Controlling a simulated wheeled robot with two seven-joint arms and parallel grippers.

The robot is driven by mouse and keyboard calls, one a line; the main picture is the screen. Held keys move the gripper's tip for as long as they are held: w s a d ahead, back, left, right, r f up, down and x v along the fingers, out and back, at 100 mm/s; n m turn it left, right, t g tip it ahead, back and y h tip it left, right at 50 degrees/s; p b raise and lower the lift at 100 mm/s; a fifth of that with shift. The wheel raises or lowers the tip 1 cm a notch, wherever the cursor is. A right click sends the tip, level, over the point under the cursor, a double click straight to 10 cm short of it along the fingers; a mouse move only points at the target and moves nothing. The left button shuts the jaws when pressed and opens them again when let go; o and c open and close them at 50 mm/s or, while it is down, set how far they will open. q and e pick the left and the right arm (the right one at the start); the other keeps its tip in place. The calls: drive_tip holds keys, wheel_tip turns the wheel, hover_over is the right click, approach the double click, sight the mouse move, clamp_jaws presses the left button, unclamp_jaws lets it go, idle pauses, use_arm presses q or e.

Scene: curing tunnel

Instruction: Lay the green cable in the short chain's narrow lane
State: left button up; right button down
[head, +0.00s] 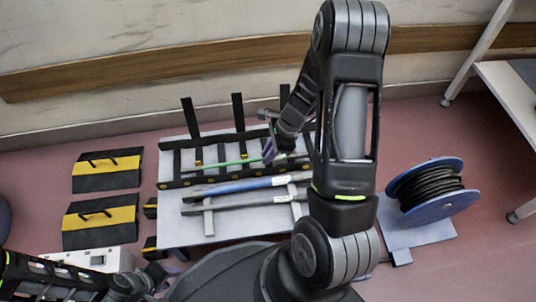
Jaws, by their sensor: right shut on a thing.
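The green cable (228,163) is a thin, nearly straight line lying along the black open chain (182,183) on the pale board. Its right end meets the fingers of my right gripper (270,150), which is shut on it. The chain has upright black bars at its back and small yellow marks; my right arm hides its right part. I cannot tell which lane the cable is over or whether it touches the lane floor. My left gripper (168,274) is low at the lower left, away from the chain; its jaws are too small to read.
A blue bar (235,187) and a grey bar (235,204) with white tags lie on supports before the chain. Black-and-yellow ramps (108,170) lie left. A white box (88,257) is lower left. A blue spool of black cable (430,190) stands right.

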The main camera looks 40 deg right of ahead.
drive_tip(key=shift+f, duration=0.1)
drive_tip(key=shift+f+b, duration=0.45)
drive_tip(key=shift+f, duration=0.05)
drive_tip(key=c, duration=1.7)
unclamp_jaws()
drive_tip(key=shift+c, duration=0.2)
drive_tip(key=shift+r+p, duration=0.5)
drive_tip(key=shift+r, duration=0.1)
drive_tip(key=p+v, duration=0.5)
drive_tip(key=v, duration=0.7)
drive_tip(key=shift+p, duration=0.3)
